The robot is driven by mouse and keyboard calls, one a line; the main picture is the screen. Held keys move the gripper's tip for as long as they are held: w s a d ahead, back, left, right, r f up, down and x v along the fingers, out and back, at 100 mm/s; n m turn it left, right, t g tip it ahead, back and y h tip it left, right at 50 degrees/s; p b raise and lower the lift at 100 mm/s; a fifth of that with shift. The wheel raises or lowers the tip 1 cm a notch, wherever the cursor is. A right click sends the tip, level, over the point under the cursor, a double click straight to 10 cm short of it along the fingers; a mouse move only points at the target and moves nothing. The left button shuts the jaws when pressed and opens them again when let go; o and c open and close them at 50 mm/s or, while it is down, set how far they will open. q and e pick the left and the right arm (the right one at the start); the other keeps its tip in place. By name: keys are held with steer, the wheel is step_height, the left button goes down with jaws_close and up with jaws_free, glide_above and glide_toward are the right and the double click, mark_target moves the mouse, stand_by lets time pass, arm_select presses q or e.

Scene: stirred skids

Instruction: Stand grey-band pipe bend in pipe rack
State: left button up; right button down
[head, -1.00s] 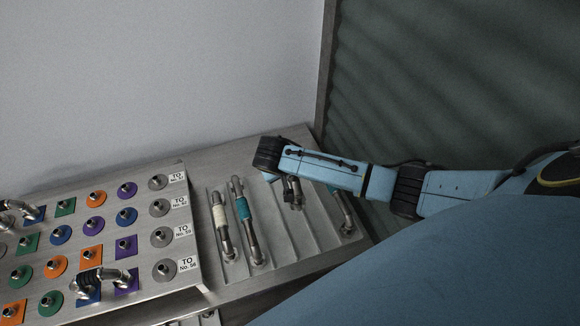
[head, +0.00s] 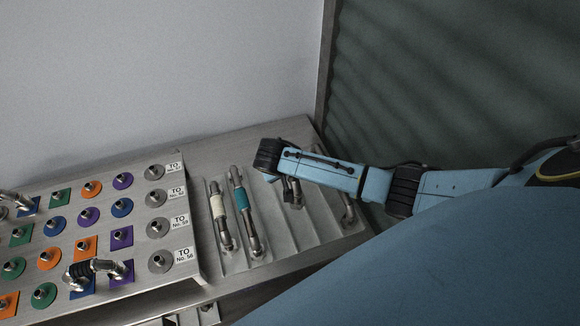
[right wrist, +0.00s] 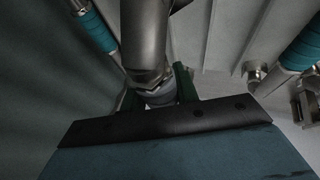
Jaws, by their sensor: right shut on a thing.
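My right gripper (right wrist: 158,88) is shut on a metal pipe bend (right wrist: 147,35). A pale grey band (right wrist: 158,97) shows on that pipe between the green fingers in the right wrist view. In the head view the held pipe bend (head: 296,193) shows only partly below my right wrist, so its far end is hidden. The pipe rack (head: 315,222) is the grey metal tray with raised ridges under my right gripper. I cannot tell whether the held pipe touches the rack. My left gripper is not in view.
A white-band pipe (head: 219,207) and a teal-band pipe (head: 242,200) lie in the rack's left lanes. Another pipe (head: 348,208) is at its right side. Left of the rack, a panel (head: 190,275) carries coloured fittings and a dark-banded pipe bend (head: 93,268). A wall stands behind.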

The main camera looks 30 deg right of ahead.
steer(key=shift+f+b, duration=1.4)
steer(key=shift+f, duration=0.9)
steer(key=shift+f, duration=0.35)
steer(key=shift+f+b, duration=1.3)
steer(key=shift+f, duration=0.4)
steer(key=shift+f, duration=0.25)
steer(key=c, duration=1)
jaws_free()
steer(key=shift+o, duration=0.2)
steer(key=shift+s, duration=0.1)
steer(key=p+v, duration=0.2)
steer(key=v, duration=1.1)
steer(key=shift+r, duration=0.2)
